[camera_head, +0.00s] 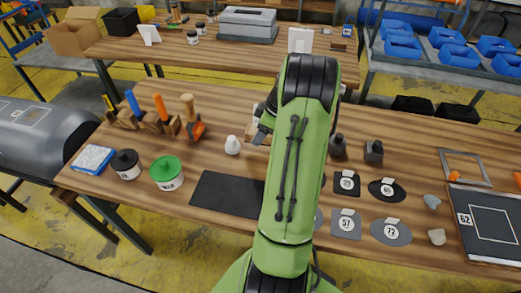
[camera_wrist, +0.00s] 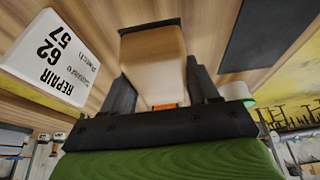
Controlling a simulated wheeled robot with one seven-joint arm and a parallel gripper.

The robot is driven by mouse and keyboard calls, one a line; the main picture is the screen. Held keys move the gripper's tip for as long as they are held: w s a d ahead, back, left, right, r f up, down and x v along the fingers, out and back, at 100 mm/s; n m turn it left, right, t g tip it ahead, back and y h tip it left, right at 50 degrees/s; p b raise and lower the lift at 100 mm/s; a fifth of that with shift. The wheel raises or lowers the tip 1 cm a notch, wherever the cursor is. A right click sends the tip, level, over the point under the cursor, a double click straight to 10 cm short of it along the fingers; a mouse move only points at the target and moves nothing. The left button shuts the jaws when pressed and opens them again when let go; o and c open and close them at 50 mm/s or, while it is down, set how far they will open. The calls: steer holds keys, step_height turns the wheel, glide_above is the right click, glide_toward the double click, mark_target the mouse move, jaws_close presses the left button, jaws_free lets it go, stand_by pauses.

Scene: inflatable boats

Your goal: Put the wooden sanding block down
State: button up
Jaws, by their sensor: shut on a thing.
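The wooden sanding block (camera_wrist: 152,62) is a pale, rounded-edge block in the middle of the wrist view. My gripper (camera_wrist: 163,88) is shut on it, with a dark finger on either side. In the head view, my green arm covers most of the gripper; a dark part of the gripper (camera_head: 260,115) and a bit of tan, probably the block, show at the arm's left edge. The wooden bench top (camera_head: 230,100) lies beneath. I cannot tell whether the block touches it.
A white card reading "REPAIR 62 57" (camera_wrist: 52,58) stands close to the gripper. A black mat (camera_head: 225,193), a white bottle (camera_head: 232,145) and a green-lidded tin (camera_head: 166,173) are left of my arm. Dark numbered patches (camera_head: 347,222) and a large black panel (camera_head: 492,225) lie right.

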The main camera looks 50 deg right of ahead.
mark_target(256, 151)
step_height(256, 151, down, 6)
steer(key=shift+f+b, duration=0.2)
steer(key=shift+b, duration=0.5)
steer(key=shift+r, duration=0.1)
steer(key=o, duration=1)
